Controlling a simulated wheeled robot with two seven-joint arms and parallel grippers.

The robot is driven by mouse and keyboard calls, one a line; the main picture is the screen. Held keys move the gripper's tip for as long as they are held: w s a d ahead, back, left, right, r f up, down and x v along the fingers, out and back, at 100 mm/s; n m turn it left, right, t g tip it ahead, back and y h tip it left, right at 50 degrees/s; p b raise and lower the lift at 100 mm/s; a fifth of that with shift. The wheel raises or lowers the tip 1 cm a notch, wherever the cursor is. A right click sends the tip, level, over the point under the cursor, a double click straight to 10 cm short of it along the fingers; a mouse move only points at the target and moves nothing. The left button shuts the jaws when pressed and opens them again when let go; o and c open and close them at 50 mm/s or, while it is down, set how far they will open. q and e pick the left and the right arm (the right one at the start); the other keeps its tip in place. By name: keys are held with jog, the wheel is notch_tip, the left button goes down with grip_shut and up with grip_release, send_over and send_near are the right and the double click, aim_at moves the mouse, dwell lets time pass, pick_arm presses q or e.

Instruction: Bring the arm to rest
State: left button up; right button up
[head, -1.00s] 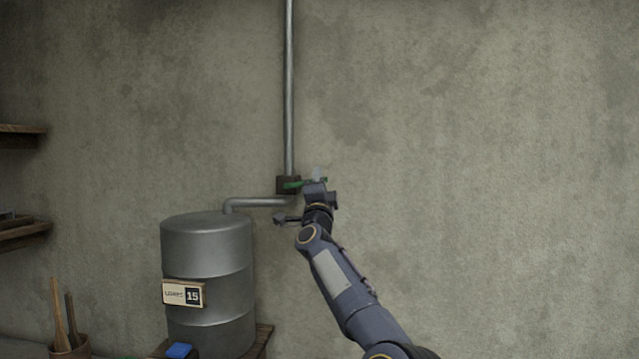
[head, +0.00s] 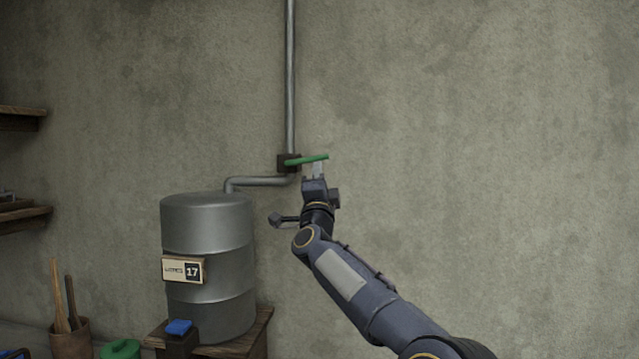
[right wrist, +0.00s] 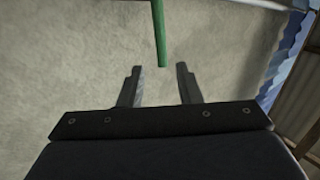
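My right gripper (head: 318,170) is raised in front of the wall, just below the green valve lever (head: 308,159) on the pipe. In the right wrist view my right gripper (right wrist: 160,85) has its two fingers apart with nothing between them. The green lever (right wrist: 159,35) hangs into that view, its end just beyond the fingertips and apart from them. In the head view the lever sticks out to the right from the dark valve body, nearly level. My left gripper is not in view.
A grey metal drum (head: 208,225) with a "17" litres sign (head: 184,270) stands on a wooden stand (head: 258,330). A blue-topped block (head: 179,327), a pot of wooden tools (head: 70,343) and a green lid (head: 120,349) are at lower left. The wall at right is bare.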

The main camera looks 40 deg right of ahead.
dwell(0.4)
jog(key=s+a+f+n+t+y+p, duration=0.15)
jog(key=a+f+n+y, duration=0.25)
jog(key=a+n+y, duration=0.4)
jog(key=s+a+f+n+y+p, duration=0.2)
jog(key=a+f+n+y, duration=0.35)
jog(key=a, duration=0.55)
jog(key=s+a+f+n+g+y+p, duration=0.2)
jog(key=s+a+f+n+g+y, duration=0.2)
jog(key=s+a+f, duration=0.4)
jog(key=s+a+f+n+g+y+p, duration=0.2)
jog(key=s+a+f+n+g, duration=0.4)
jog(key=s+f, duration=1.4)
jog(key=s+a+g+y, duration=0.1)
jog(key=s+a+g, duration=0.1)
jog(key=g, duration=0.1)
jog(key=shift+y, duration=0.35)
jog(key=shift+o, duration=0.4)
jog(key=shift+w, duration=0.15)
